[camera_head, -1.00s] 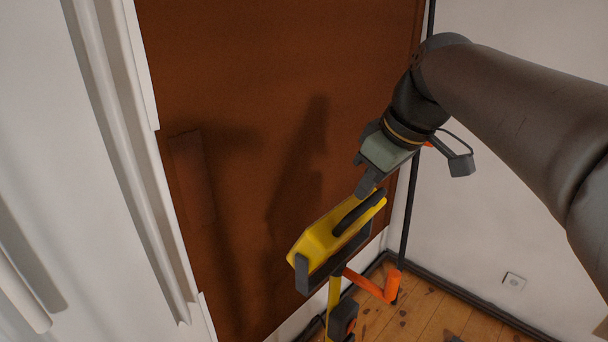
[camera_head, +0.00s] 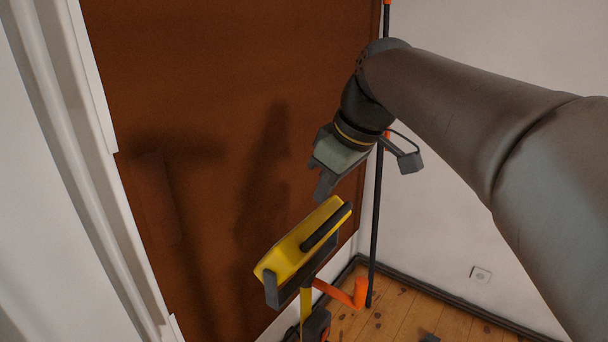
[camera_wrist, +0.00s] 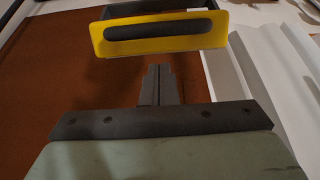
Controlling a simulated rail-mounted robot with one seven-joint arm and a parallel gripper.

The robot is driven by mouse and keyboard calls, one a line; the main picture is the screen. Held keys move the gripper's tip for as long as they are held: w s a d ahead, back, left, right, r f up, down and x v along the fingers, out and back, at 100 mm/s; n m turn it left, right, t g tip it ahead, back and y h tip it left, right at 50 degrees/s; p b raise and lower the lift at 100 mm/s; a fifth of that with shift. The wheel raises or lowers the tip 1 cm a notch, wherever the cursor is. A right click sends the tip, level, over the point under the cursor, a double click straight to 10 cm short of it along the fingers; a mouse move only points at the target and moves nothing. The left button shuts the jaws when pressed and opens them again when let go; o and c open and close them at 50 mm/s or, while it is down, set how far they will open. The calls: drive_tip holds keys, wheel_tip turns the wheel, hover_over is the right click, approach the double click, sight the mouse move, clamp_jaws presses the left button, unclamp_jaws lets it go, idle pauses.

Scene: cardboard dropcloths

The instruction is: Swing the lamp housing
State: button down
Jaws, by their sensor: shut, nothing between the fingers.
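The lamp housing (camera_head: 292,254) is a yellow body with a dark handle (camera_head: 325,228) and a dark frame, on a yellow stand with an orange arm. In the head view it is at lower middle, tilted. My gripper (camera_head: 321,196) is just above its upper right end, shut and empty, with a small gap to it. In the wrist view the shut fingers (camera_wrist: 158,72) point at the yellow housing (camera_wrist: 203,44) and its dark handle (camera_wrist: 150,32), apart from them. The lower part of the stand is cut off by the picture's edge.
A brown panel (camera_head: 200,60) stands behind the lamp, with white trim (camera_head: 75,150) at left. A dark pole (camera_head: 376,220) rises at the corner to the right.

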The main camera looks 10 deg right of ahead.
drive_tip(key=v, duration=1)
drive_tip(key=s+f+m+g+h+p, duration=0.1)
drive_tip(key=s+f+m, duration=0.2)
drive_tip(key=f, duration=0.7)
drive_tip(key=s+d+f+m+h+p, duration=0.1)
drive_tip(key=s+f+m, duration=0.2)
drive_tip(key=s+f, duration=0.3)
drive_tip(key=s+f+m+g+h+p, duration=0.1)
drive_tip(key=s+f+m, duration=0.2)
drive_tip(key=f, duration=1.1)
drive_tip(key=shift+s+d+g, duration=0.2)
drive_tip(key=shift+s+g, duration=0.1)
drive_tip(key=shift+s, duration=0.9)
